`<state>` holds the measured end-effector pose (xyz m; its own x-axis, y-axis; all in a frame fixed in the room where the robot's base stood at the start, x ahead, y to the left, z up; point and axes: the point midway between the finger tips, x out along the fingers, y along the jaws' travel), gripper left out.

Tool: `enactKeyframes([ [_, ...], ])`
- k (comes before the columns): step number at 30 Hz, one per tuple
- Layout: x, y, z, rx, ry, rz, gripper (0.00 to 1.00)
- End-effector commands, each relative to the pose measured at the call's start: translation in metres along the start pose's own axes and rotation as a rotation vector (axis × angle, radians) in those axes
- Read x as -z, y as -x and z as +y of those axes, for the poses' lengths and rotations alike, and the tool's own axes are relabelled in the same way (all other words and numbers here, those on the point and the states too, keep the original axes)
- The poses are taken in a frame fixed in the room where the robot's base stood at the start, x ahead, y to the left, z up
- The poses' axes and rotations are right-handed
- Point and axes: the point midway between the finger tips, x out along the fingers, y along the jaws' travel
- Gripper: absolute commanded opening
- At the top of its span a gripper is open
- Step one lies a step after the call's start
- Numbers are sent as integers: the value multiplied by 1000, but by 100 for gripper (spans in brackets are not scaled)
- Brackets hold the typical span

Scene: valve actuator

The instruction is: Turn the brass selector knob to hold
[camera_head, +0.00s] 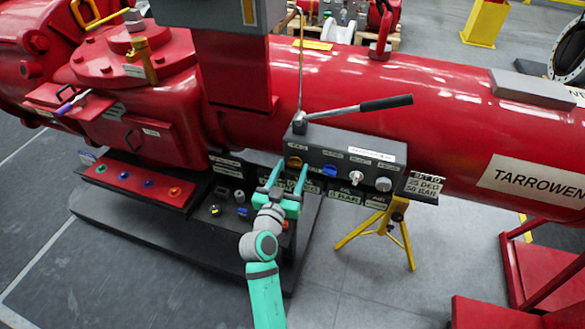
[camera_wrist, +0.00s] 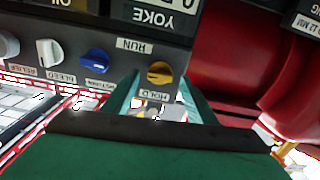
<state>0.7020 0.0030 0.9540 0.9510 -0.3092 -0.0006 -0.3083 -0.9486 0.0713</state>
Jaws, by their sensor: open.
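The brass selector knob (camera_wrist: 160,73) is a round yellow-gold knob on the dark grey front of the valve box. In the wrist view a RUN label (camera_wrist: 134,44) and a HOLD label (camera_wrist: 152,95) sit on opposite sides of it. Which way the knob points is too small to tell. In the head view the knob (camera_head: 294,163) shows just beyond my gripper (camera_head: 290,174). My gripper is open, and its teal fingers also show in the wrist view (camera_wrist: 159,86), one to each side of the knob. I cannot tell whether they touch it.
A blue knob (camera_wrist: 95,60) and a white knob (camera_wrist: 49,52) sit beside the brass knob on the same face. A lever with a black handle (camera_head: 386,103) rises above the box. A red panel with several coloured buttons (camera_head: 140,183) lies lower left. A yellow stand (camera_head: 386,227) stands below right.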

Motion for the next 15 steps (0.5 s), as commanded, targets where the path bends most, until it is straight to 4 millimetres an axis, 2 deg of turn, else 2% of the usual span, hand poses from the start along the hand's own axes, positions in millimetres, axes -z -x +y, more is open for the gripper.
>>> enactKeyframes([
  [5, 0, -10, 0, 0, 1, 0, 52],
  [13, 0, -11, 0, 0, 1, 1, 52],
  [14, 0, -11, 0, 0, 1, 1, 47],
  [15, 0, -11, 0, 0, 1, 1, 37],
])
